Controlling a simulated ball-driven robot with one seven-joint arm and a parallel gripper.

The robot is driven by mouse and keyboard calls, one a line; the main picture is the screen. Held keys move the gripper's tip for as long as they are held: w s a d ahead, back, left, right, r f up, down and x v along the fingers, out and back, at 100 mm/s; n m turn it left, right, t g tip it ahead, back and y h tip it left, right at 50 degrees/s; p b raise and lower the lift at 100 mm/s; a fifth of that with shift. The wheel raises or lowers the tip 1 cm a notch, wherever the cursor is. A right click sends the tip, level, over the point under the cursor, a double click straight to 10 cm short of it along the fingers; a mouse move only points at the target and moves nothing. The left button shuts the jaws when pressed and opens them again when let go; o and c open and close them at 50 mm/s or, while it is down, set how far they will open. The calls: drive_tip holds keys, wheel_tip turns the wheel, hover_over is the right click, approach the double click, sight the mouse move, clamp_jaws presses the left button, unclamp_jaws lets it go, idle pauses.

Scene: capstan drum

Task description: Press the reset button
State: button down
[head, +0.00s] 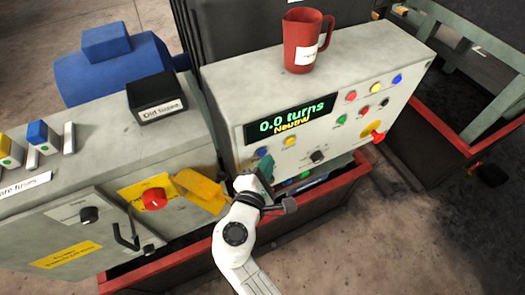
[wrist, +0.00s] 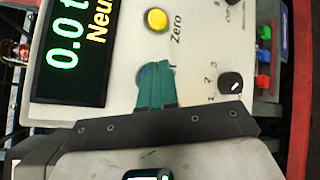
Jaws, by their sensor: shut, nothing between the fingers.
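A grey control panel (head: 218,110) carries a display (head: 290,119) reading "0.0 turns" and "Neutral". Below the display are a blue button (head: 262,152) and a yellow button (head: 290,141). In the wrist view the yellow button (wrist: 156,20) is labelled "Zero". The blue button (wrist: 144,73) is mostly hidden behind my fingertips, and its label is covered too, so I cannot read "reset" there. My gripper (head: 265,163) is shut and empty, its teal fingers (wrist: 155,88) in front of the blue button. I cannot tell whether they touch it.
A black selector knob (wrist: 231,83) marked 1, 2, 3 sits right of the blue button. More coloured buttons (head: 351,96) and a red knob (head: 378,137) are at the panel's right. A red mug (head: 302,42) stands on top. A yellow flap (head: 203,190) is left of my gripper.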

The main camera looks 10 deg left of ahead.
drive_tip(key=shift+s+d, duration=0.15)
drive_tip(key=shift+s, duration=0.1)
drive_tip(key=s+d, duration=0.1)
drive_tip(key=s, duration=0.1)
drive_tip(key=s+d+p, duration=0.1)
drive_tip(key=s, duration=0.1)
drive_tip(key=shift+d+p, duration=0.3)
drive_tip(key=shift+d, duration=0.1)
idle(0.9)
